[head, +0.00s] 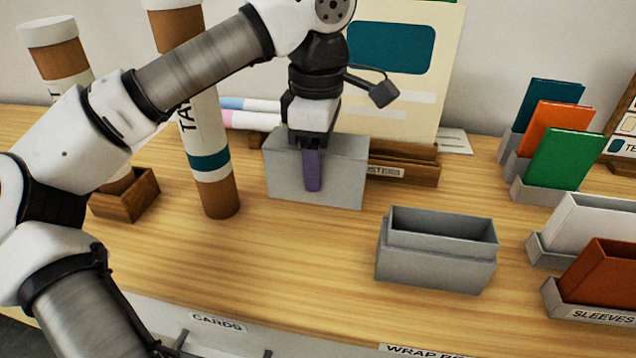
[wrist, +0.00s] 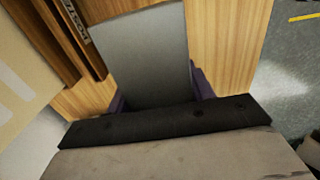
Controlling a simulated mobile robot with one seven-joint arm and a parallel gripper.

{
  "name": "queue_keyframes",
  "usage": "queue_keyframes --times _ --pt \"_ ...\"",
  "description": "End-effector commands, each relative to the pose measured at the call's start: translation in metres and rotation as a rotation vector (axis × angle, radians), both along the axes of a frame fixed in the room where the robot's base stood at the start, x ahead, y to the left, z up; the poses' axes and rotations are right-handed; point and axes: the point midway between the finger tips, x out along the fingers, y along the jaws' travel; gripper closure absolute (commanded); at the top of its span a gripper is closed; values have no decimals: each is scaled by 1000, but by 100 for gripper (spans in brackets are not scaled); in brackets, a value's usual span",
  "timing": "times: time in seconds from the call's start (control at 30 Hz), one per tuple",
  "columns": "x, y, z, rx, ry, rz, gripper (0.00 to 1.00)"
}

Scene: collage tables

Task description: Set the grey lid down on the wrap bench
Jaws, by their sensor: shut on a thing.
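The grey lid (head: 345,172) is a plain box-shaped piece, with a broad flat side facing the head camera. My gripper (head: 313,183) points down and is shut on it, one purple finger lying against its near side. In the wrist view the lid (wrist: 150,50) sits between the two purple fingers. The lid is over the wooden wrap bench (head: 300,255), in front of a wooden holder. I cannot tell whether its lower edge touches the bench. The bench's front label, partly cut off, reads "WRAP BE".
An open grey box (head: 437,268) stands right of the lid. A tall brown tube (head: 220,192) is close on the left. Behind are the wooden holder (head: 415,177) and a cream board (head: 447,75). Stands with coloured cards (head: 567,158) line the right. The front middle is clear.

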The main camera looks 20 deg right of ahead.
Motion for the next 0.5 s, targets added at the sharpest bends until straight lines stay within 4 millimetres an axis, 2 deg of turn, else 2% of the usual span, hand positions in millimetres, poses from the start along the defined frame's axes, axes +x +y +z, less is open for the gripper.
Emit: queue_keyframes --times 0.17,0.37,0.5 --pt "0 0 -13 0 1 -1 70" --pt "0 0 -42 0 1 -1 70" --pt "0 0 -45 -1 -1 -1 70"
